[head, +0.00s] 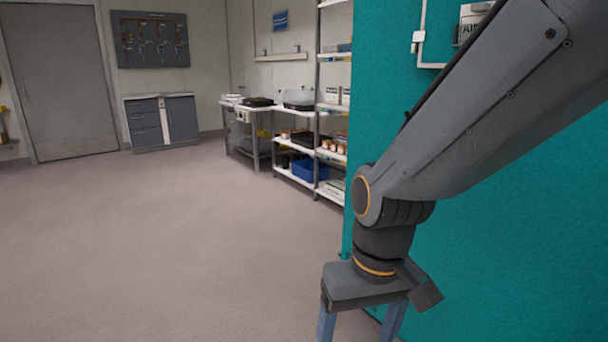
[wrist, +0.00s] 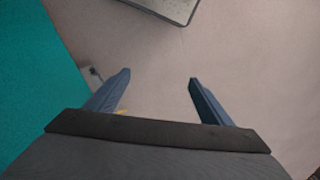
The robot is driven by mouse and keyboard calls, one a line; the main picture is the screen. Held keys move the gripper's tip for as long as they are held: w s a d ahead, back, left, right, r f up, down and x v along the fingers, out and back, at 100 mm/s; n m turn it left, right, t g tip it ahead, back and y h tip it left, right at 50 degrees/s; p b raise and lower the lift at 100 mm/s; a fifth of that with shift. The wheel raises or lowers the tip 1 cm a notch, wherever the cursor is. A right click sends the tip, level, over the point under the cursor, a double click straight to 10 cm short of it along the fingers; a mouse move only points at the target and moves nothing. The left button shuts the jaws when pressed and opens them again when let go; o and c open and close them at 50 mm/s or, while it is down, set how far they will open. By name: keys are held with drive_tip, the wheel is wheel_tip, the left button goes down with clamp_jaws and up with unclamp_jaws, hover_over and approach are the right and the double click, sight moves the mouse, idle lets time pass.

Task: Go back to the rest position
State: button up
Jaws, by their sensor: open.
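My gripper (head: 358,325) hangs from my arm at the lower right of the head view, its blue fingers pointing down and cut off by the bottom edge. The wrist view shows both fingers of my gripper (wrist: 157,86) apart, with nothing between them but bare floor (wrist: 155,55). My gripper is beside the teal wall (head: 520,230), which lies behind my arm in the head view. The wall also fills the left of the wrist view (wrist: 30,70). A small yellow bit shows by the left finger; I cannot tell what it is.
A shelf unit (head: 322,108) with boxes and a blue bin (head: 309,170) stands behind the teal wall's edge. A workbench (head: 240,108), a cabinet (head: 162,120) and a door (head: 62,85) are farther back. The floor (head: 160,240) at left is clear. A grey-edged panel (wrist: 172,8) shows in the wrist view.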

drive_tip(key=s+d+r+m+h+p, duration=0.1)
drive_tip(key=s+d+r+m+p, duration=0.1)
drive_tip(key=d+r+p, duration=0.9)
drive_tip(key=r+p, duration=0.2)
drive_tip(key=p, duration=0.3)
drive_tip(key=shift+s+m, duration=0.15)
drive_tip(key=shift+m, duration=0.25)
drive_tip(key=shift+f, duration=0.1)
